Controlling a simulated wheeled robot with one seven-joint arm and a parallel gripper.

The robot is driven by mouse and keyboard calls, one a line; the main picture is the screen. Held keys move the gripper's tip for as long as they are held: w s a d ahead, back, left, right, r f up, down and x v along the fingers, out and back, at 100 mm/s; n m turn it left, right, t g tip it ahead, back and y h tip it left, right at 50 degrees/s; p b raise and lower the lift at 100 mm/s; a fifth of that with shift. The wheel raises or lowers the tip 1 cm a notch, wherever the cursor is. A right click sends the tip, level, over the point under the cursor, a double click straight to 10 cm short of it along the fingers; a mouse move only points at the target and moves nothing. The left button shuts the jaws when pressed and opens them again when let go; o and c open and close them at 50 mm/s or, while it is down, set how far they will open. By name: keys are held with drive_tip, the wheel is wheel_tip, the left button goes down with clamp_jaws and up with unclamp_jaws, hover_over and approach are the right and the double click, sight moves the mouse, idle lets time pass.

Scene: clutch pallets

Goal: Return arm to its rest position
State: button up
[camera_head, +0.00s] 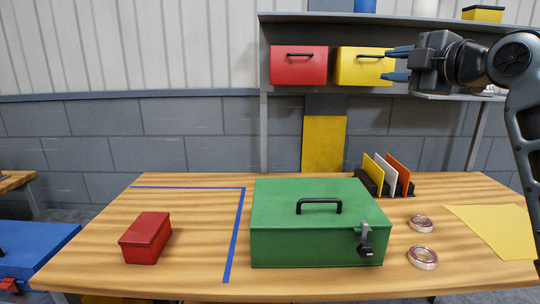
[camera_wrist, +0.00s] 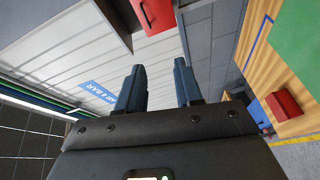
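My gripper (camera_head: 399,65) is raised at the upper right in the head view, in front of the shelf and the yellow box. Its two blue fingers point left and stand apart with nothing between them. In the wrist view my gripper (camera_wrist: 158,88) also shows its two fingers apart and empty. My arm reaches in from the right edge and is bent, well above the table.
The wooden table (camera_head: 190,275) holds a green case (camera_head: 318,222), a small red box (camera_head: 146,238), tape rolls (camera_head: 422,257) and upright dividers (camera_head: 387,174). The shelf (camera_head: 263,110) holds a red box (camera_head: 299,66) and a yellow box (camera_head: 358,68). Blue tape (camera_head: 236,240) marks the table's left part.

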drive_tip(key=s+a+f+m+t+h, duration=0.1)
drive_tip(key=s+a+f+m, duration=0.2)
drive_tip(key=f, duration=0.8)
drive_tip(key=s+f+m+h, duration=0.1)
drive_tip(key=s+f+m, duration=0.35)
drive_tip(key=f, duration=0.55)
drive_tip(key=s+a+f+m+h, duration=0.25)
drive_tip(key=s+f+m, duration=0.55)
drive_tip(key=s+f, duration=0.75)
drive_tip(key=s+f+m+h, duration=0.2)
drive_tip(key=s+f, duration=0.3)
drive_tip(key=s, duration=0.4)
drive_tip(key=s+d+r+m+g, duration=0.1)
drive_tip(key=s, duration=1.2)
drive_tip(key=s+d+r+m+g, duration=0.1)
drive_tip(key=s+r+m, duration=0.1)
drive_tip(key=s, duration=1.1)
drive_tip(key=shift+d, duration=0.25)
